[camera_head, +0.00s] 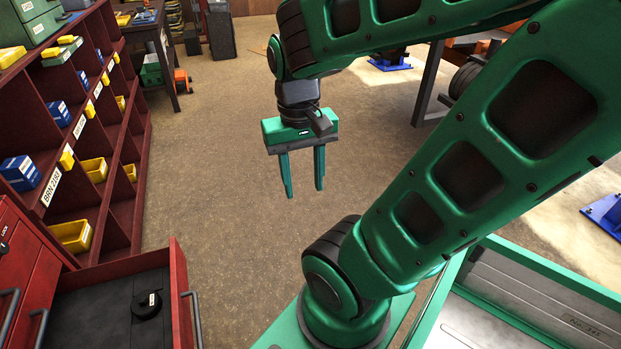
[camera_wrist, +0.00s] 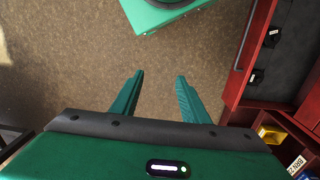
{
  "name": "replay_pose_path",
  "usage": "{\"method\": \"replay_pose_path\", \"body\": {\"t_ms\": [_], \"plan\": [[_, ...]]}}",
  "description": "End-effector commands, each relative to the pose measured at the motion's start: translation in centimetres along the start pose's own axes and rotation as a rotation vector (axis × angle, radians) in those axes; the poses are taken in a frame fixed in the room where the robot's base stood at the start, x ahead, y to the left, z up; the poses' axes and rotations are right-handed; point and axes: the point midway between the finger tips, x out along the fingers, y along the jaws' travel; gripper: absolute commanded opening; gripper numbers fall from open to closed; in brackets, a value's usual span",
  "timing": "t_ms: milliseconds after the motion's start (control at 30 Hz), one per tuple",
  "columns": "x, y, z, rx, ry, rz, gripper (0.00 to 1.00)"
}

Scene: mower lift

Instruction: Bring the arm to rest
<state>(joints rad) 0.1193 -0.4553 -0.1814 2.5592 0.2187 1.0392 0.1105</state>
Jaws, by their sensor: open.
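My green gripper (camera_head: 304,172) hangs from my bent green arm in the middle of the head view, pointing down over bare floor. Its two fingers are apart and nothing is between them. In the wrist view the gripper (camera_wrist: 158,75) also shows open and empty, with only floor beyond the fingertips. The arm is folded above my base, with its elbow out of the head view at the top right.
A red drawer (camera_head: 107,312) stands open at lower left, with a black round item (camera_head: 147,304) inside. A red shelf (camera_head: 120,205) with yellow and blue bins lines the left. A dark workbench (camera_head: 150,33) stands farther back. The central floor (camera_head: 215,190) is clear.

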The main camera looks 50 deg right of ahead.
Motion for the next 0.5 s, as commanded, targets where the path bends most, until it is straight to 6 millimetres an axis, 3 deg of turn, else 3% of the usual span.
{"method": "replay_pose_path", "body": {"t_ms": [133, 500], "plan": [[-0.4, 2.0, 0.8, -0.012, 0.009, -0.040, 0.41], [-0.5, 2.2, 1.1, -0.025, 0.010, -0.049, 0.41]]}}
